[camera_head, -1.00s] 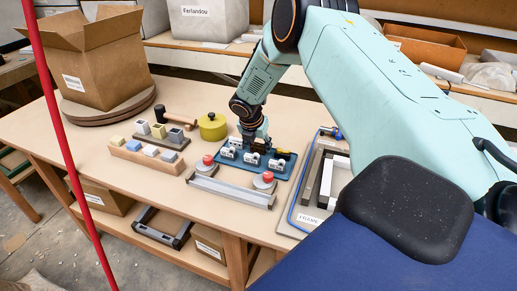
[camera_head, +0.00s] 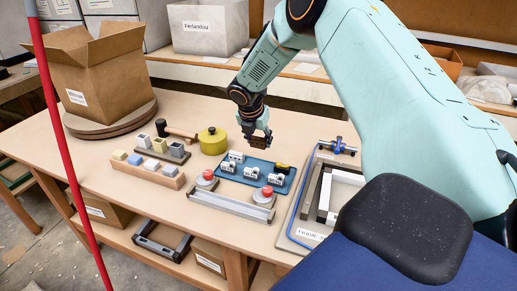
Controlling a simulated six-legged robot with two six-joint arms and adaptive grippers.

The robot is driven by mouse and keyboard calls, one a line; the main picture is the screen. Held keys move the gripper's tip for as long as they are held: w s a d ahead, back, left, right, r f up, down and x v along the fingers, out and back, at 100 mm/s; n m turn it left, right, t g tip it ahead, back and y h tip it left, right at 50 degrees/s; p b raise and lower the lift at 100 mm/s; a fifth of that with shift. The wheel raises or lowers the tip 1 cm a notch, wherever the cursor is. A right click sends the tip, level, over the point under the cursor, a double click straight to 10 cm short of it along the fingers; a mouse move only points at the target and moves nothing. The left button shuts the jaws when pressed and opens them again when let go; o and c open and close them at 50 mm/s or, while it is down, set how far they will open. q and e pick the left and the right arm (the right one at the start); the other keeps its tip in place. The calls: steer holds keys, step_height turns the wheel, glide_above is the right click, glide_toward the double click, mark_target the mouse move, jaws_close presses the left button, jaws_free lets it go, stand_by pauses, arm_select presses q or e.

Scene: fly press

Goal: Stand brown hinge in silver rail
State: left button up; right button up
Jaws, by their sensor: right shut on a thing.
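My right gripper (camera_head: 258,138) is above the back edge of the blue tray, shut on a small dark brown piece, the brown hinge (camera_head: 258,144). The hinge hangs in the air, clear of the tray; its details are too small to make out. The silver rail (camera_head: 228,203) lies along the front of the table, left of and in front of the gripper. My left gripper is not in view.
The blue tray (camera_head: 282,188) holds several white pieces (camera_head: 252,173) and a yellow-black one. A grey board with frames (camera_head: 303,233) lies right.

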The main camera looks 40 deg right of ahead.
step_height(320, 180, up, 2)
steer(key=shift+w, duration=0.15)
steer(key=w+a+r+n+b, duration=0.1)
steer(key=a+b, duration=0.1)
steer(key=a, duration=0.3)
steer(key=b, duration=0.2)
glide_above(231, 200)
steer(key=a, duration=0.1)
steer(key=f, duration=0.4)
steer(key=shift+s+f, duration=0.35)
steer(key=shift+a+f+m, duration=0.1)
steer(key=shift+f+m, duration=0.05)
steer(key=shift+m, duration=0.15)
steer(key=shift+f+b, duration=1.9)
steer(key=shift+b, duration=0.4)
steer(key=shift+p, duration=0.55)
steer(key=shift+f+b, duration=0.35)
steer(key=shift+f, duration=0.2)
